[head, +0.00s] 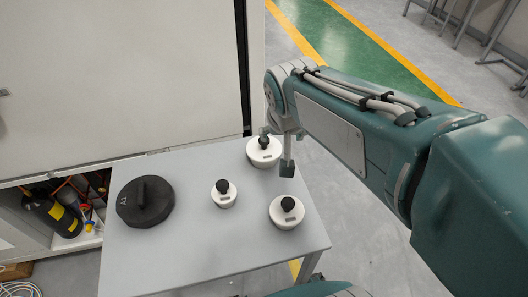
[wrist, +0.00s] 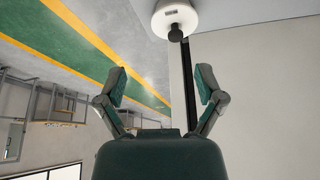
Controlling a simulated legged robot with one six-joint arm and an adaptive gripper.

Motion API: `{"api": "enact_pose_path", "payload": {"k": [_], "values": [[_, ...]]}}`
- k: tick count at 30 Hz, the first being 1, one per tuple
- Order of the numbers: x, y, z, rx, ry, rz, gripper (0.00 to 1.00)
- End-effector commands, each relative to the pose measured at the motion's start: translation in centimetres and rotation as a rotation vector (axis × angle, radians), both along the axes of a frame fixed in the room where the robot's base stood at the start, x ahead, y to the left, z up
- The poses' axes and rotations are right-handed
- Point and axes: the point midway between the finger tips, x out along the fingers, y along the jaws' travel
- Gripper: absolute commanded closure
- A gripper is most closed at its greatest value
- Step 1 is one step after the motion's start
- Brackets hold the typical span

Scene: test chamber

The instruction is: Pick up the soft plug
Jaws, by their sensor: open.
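Several round plugs stand on the grey table (head: 190,250) in the head view. One is a large black disc with a bar handle (head: 145,203) at the left. Three are white with black knobs: a small one (head: 223,201) in the middle, one at the front right (head: 286,217), and one at the back right (head: 263,158). I cannot tell which is the soft plug. My gripper (head: 277,150) is open and empty at the back right plug, one finger partly in front of it. In the wrist view a white plug (wrist: 174,17) lies beyond my open fingers (wrist: 162,76).
A large pale cabinet (head: 110,75) stands behind the table. Its open lower compartment at the left holds a black and yellow cylinder (head: 63,221). The table's right edge is close to the plugs. Grey and green floor with yellow lines (head: 345,50) lies beyond.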

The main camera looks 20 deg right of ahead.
Motion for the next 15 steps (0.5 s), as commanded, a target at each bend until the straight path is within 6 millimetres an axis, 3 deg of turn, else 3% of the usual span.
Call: {"api": "enact_pose_path", "payload": {"k": [3,9,15], "values": [[3.6,0.4,-1.5,-0.001,0.019,-0.052,0.13],[8.6,1.2,-4.1,0.000,0.032,-0.131,0.13],[10.5,1.5,-5.5,0.001,0.033,-0.162,0.13]]}}
